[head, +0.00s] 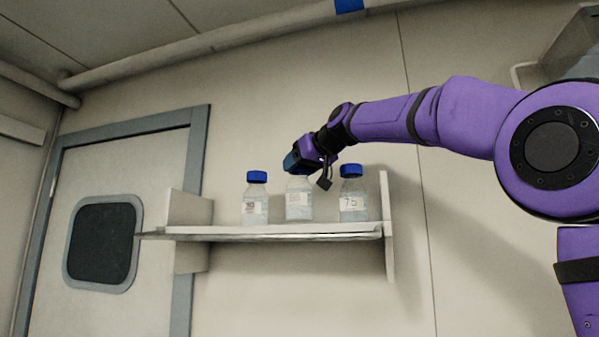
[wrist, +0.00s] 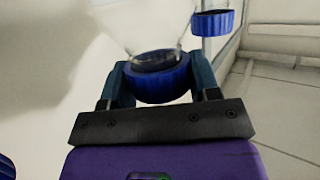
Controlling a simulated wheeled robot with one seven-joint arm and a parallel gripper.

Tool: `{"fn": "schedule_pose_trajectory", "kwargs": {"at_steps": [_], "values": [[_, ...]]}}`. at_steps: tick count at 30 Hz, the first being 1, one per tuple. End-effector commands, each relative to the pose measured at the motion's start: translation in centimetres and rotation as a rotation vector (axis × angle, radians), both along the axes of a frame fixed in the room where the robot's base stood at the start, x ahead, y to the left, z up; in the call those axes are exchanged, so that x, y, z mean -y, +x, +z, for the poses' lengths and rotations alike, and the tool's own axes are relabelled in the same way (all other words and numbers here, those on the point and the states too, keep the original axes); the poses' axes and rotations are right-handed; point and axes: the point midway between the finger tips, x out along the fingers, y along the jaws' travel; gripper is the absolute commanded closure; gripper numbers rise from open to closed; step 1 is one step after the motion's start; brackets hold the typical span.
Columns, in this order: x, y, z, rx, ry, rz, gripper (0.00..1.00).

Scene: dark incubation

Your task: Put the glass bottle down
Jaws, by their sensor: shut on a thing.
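The glass bottle (head: 299,201) is the middle one of three clear bottles on the wall shelf. It is upright, and its base is at or just above the shelf board; I cannot tell if it touches. My gripper (head: 296,164) is at its top and hides its cap in the head view. In the wrist view my gripper (wrist: 162,82) has a finger on each side of the bottle's blue cap (wrist: 160,85) and is shut on it. The clear bottle body (wrist: 148,30) shows beyond the cap.
A blue-capped bottle (head: 256,203) stands to the left and another (head: 352,200) to the right, both close by. The shelf (head: 280,234) has an upright panel at each end. A door (head: 110,220) with a dark window is at the left.

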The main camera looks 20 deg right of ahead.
Motion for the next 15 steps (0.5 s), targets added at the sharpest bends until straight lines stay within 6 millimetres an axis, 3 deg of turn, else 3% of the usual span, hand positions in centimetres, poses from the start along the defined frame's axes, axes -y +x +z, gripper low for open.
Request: {"fn": "schedule_pose_trajectory", "kwargs": {"at_steps": [4,15], "values": [[0.0,-0.01,-1.15,0.0,0.001,0.0,1.0],[0.01,0.01,-1.42,0.0,0.001,0.0,1.0]]}}
